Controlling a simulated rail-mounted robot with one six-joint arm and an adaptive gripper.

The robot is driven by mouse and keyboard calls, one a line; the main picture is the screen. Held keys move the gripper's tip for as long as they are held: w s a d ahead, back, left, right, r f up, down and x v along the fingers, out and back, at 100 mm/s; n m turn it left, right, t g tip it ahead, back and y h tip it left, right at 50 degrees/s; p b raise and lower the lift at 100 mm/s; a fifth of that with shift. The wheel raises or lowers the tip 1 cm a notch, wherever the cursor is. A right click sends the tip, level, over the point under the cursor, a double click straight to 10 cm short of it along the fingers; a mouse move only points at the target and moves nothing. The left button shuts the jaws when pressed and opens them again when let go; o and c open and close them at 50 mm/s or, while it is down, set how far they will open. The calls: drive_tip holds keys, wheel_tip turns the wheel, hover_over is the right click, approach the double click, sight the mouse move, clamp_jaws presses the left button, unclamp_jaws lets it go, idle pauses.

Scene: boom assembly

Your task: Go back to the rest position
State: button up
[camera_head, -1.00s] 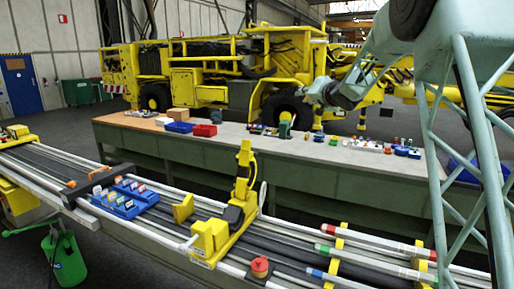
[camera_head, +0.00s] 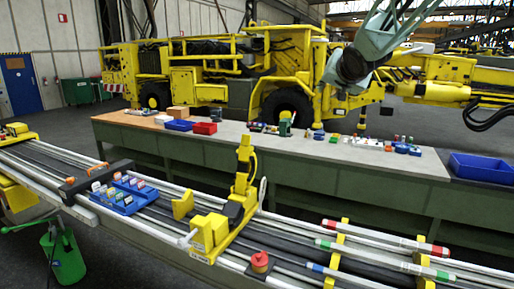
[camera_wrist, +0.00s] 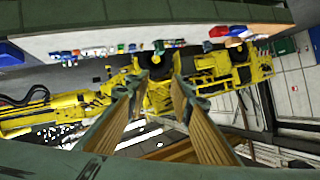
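My gripper (camera_wrist: 153,90) shows in the wrist view with its two long fingers apart and nothing between them. It is open and empty. The wrist view looks across the hall, with the yellow vehicle and the workbench upside down beyond the fingers. In the head view only part of my green arm (camera_head: 354,64) shows, raised at the upper right in front of the yellow vehicle. The fingers cannot be made out there.
A long workbench (camera_head: 330,172) holds small coloured parts, bins and, at right, a blue bin (camera_head: 482,167). In front lies the boom (camera_head: 150,226) with rails, a yellow clamp unit (camera_head: 210,233), a blue tray (camera_head: 125,207) and a red button (camera_head: 260,261). A yellow vehicle (camera_head: 200,90) stands behind.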

drive_tip(key=s+d+f+n+g+h+b, duration=0.15)
drive_tip(key=s+f, duration=0.25)
drive_tip(key=s, duration=1.3)
drive_tip(key=s+f+g+b, duration=0.25)
drive_tip(key=s+f, duration=0.25)
drive_tip(key=s, duration=1.1)
drive_tip(key=s+a+f+n+g+b, duration=0.1)
drive_tip(key=s+f, duration=0.4)
drive_tip(key=s, duration=0.7)
drive_tip(key=s+a+f+n+g+y, duration=0.1)
drive_tip(key=s+f, duration=0.5)
drive_tip(key=s, duration=0.6)
drive_tip(key=s+a+f+n+g+b, duration=0.1)
drive_tip(key=s+a+f+g, duration=0.2)
drive_tip(key=s, duration=1)
wheel_tip(320, 180, down, 3)
drive_tip(key=shift+a+r+g+y+b, duration=0.1)
drive_tip(key=shift+a+g+y+b, duration=0.25)
drive_tip(key=shift+a, duration=0.5)
drive_tip(key=shift+w, duration=0.1)
drive_tip(key=shift+f+b, duration=0.85)
drive_tip(key=shift+f, duration=0.1)
